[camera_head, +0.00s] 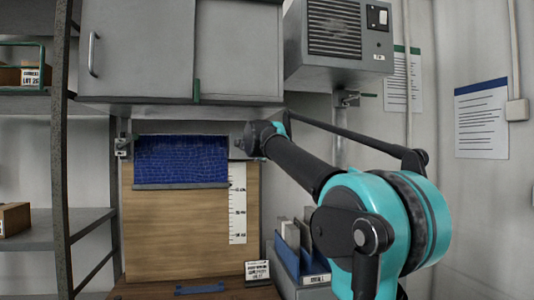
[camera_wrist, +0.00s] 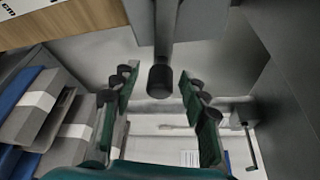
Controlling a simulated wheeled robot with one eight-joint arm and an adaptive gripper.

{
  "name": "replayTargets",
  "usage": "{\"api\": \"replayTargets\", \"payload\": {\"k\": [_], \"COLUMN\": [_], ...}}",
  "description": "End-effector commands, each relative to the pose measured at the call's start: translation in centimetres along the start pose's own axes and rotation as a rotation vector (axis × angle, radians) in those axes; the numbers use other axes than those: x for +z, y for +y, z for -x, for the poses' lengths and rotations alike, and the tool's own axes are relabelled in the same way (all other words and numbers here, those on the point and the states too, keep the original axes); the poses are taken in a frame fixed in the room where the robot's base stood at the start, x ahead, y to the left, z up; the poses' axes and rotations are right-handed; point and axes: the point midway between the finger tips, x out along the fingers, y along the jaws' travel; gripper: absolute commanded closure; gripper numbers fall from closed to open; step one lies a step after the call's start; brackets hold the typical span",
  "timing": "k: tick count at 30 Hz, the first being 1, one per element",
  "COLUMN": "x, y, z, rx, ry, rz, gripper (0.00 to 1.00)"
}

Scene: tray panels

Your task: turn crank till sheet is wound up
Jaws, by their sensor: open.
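The blue sheet (camera_head: 180,158) hangs below the grey cabinet in the head view, in front of a wooden board. Its grey bottom bar (camera_head: 182,186) is level, near the upper part of a white scale (camera_head: 237,205). In the wrist view, a dark rounded knob (camera_wrist: 160,82) on a grey shaft, apparently the crank's handle, lies between the finger lines of my gripper (camera_wrist: 157,85). The green fingers are spread, with a clear gap on each side of the knob. In the head view my arm covers the crank and my gripper cannot be made out.
A grey box with a vent (camera_head: 335,35) hangs at upper right. A file holder with folders (camera_head: 293,245) stands below my arm; folders (camera_wrist: 45,105) also fill the wrist view's left. Shelving with a post (camera_head: 62,150) stands at left.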

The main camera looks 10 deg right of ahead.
Motion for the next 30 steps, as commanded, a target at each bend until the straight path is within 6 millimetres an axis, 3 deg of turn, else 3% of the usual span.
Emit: {"api": "replayTargets", "payload": {"k": [5, 18, 24, 30], "x": [0.0, 0.1, 0.0, 0.0], "y": [0.0, 0.1, 0.0, 0.0], "z": [2.2, 10.3, 11.7, 11.8], "rx": [0.001, 0.001, 0.0, 0.0], "ry": [-0.001, -0.002, 0.0, 0.0], "rz": [0.001, 0.0, 0.0, 0.0], "gripper": [0.56, 0.56, 0.56, 0.56]}}
